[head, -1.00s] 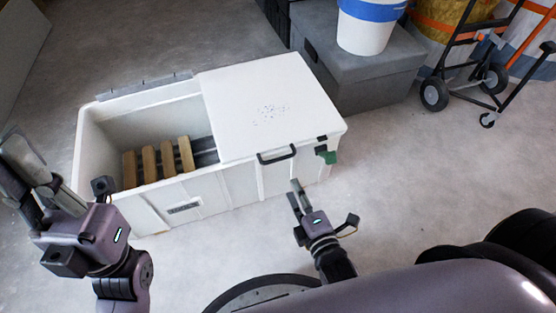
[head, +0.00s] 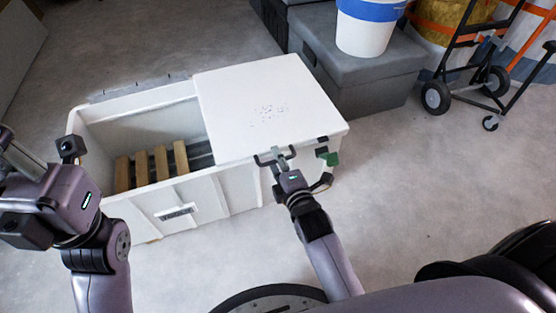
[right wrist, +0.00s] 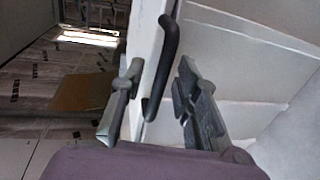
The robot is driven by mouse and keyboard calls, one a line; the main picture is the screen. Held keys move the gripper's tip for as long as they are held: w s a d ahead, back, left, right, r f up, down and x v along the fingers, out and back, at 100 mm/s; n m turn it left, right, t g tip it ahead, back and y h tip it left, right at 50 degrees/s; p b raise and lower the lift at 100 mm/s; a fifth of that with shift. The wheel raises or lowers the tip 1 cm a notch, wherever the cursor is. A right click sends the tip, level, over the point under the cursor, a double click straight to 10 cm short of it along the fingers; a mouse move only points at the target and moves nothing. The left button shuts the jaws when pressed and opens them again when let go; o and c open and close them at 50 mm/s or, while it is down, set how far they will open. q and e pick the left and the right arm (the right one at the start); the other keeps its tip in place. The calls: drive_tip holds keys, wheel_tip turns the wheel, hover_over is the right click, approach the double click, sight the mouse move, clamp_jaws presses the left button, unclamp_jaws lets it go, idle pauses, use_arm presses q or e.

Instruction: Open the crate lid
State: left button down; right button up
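The white crate (head: 150,215) stands on the floor with its left part open. The white lid (head: 270,100) lies flat over its right part. A dark handle (head: 272,156) sits on the lid's front edge. My right gripper (head: 276,155) is at this handle. In the right wrist view, the handle (right wrist: 165,62) lies between the two spread fingers of the right gripper (right wrist: 158,85), with a gap visible beside it. My left gripper (head: 10,150) is at the left picture edge, left of the crate, its fingers partly cut off.
Several wooden slats (head: 160,163) lie inside the open part. A green tab (head: 331,159) hangs at the crate's right front corner. A grey box (head: 360,80) with a white bucket (head: 370,25) stands behind right. A hand truck (head: 470,70) is further right. The floor right of the crate is clear.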

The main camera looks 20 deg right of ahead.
clamp_jaws()
idle(0.8)
